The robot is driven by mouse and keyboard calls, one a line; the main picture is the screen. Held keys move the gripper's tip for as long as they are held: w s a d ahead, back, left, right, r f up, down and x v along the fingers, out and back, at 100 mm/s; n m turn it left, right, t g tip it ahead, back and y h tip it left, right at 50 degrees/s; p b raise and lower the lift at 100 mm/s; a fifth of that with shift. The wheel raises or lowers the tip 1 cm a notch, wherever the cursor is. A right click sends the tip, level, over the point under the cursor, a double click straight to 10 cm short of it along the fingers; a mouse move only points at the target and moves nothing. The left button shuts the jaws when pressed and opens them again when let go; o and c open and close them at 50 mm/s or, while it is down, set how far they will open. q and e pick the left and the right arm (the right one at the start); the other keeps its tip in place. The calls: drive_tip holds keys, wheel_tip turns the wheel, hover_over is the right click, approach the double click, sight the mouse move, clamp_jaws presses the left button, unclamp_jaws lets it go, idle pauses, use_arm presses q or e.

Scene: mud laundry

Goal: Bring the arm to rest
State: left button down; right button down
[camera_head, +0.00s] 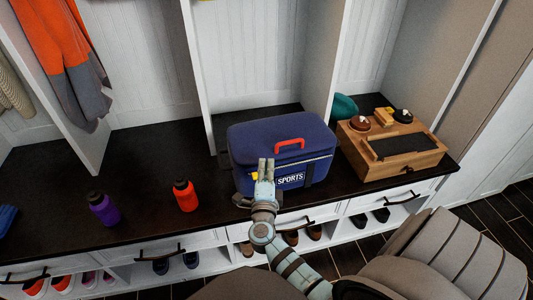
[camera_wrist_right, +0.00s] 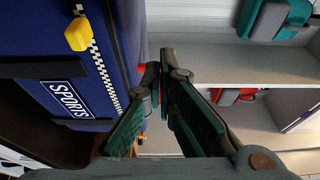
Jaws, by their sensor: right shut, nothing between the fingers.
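My right gripper (camera_head: 266,166) is in front of a blue cooler bag (camera_head: 255,138) with a red handle and a SPORTS label. From the head view I cannot tell whether it touches the bag. In the right wrist view, the fingertips of the gripper (camera_wrist_right: 163,75) meet with nothing between them. The blue bag (camera_wrist_right: 65,50) with a yellow tag fills the left side of that view, beside the fingers. My left gripper is not in view.
The bag stands on a dark bench (camera_head: 140,165). A red bottle (camera_head: 185,196) and a purple bottle (camera_head: 103,209) stand to its left. A wooden box (camera_head: 400,165) with small items on top sits to its right. Shoes lie in cubbies below the drawers. The left bench is mostly clear.

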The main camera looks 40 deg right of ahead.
drive_tip(key=shift+r, duration=1.35)
